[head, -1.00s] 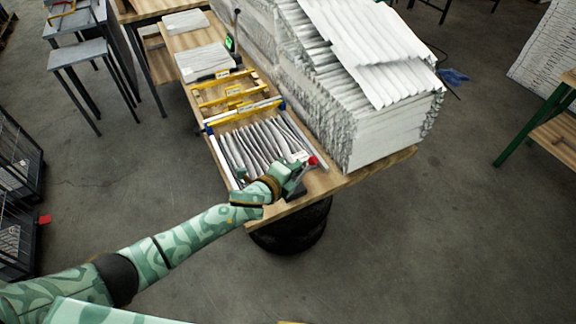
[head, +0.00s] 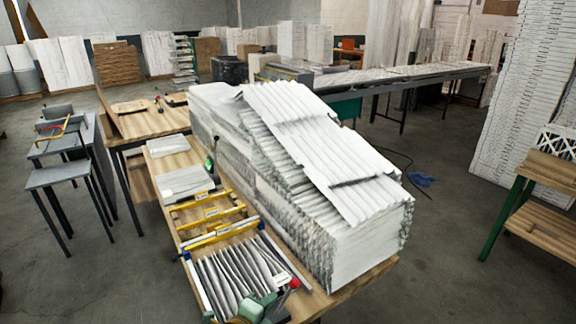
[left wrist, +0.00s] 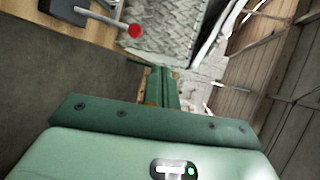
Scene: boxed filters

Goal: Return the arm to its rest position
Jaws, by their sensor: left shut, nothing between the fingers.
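My left gripper (head: 262,307) shows at the bottom edge of the head view, over the near end of the workbench. Most of my left arm is out of that view. In the left wrist view the green fingers (left wrist: 160,87) are together, with nothing held between them. A lever with a red knob (head: 294,283) stands close by the gripper; the red knob also shows at the upper left of the left wrist view (left wrist: 135,31). My right gripper is not in view.
White pleated filters (head: 238,272) stand in a frame beside the gripper. Yellow bars (head: 210,212) cross the bench behind them. A tall stack of white pleated sheets (head: 360,232) fills the bench's right side. Grey stools (head: 60,175) stand left. The floor (head: 450,265) at right is open.

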